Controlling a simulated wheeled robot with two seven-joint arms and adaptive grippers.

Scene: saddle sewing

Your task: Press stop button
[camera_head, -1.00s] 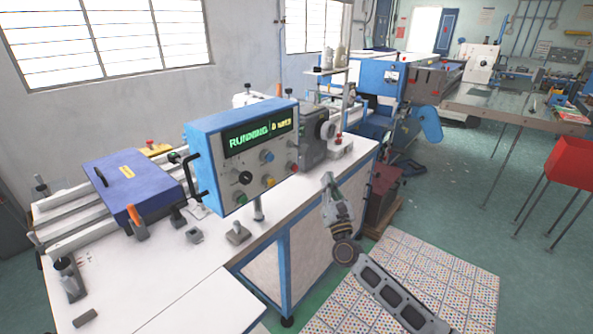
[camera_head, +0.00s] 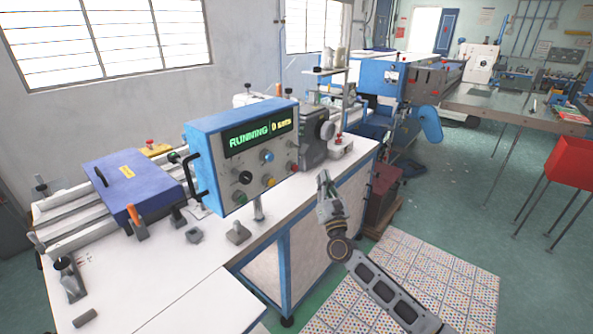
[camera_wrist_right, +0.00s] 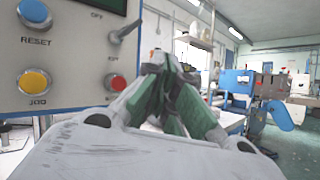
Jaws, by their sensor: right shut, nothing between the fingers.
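The blue and grey control box (camera_head: 240,150) stands above the white bench, and its display (camera_head: 257,136) reads RUNNING. The red button (camera_head: 294,167) is at the lower right of its panel. In the right wrist view the red button (camera_wrist_right: 117,82) is left of the fingers, and its label is too blurred to read. My right gripper (camera_head: 323,178) is shut and empty, to the right of the panel and pointing up toward it. In the right wrist view its closed fingers (camera_wrist_right: 172,68) appear apart from the button. My left gripper is out of view.
A yellow JOG button (camera_wrist_right: 34,82), a blue RESET button (camera_wrist_right: 34,12) and a toggle switch (camera_wrist_right: 125,32) share the panel. A black handle (camera_head: 194,178) projects from the box's left side. The white bench (camera_head: 165,270) lies below. Open floor is to the right.

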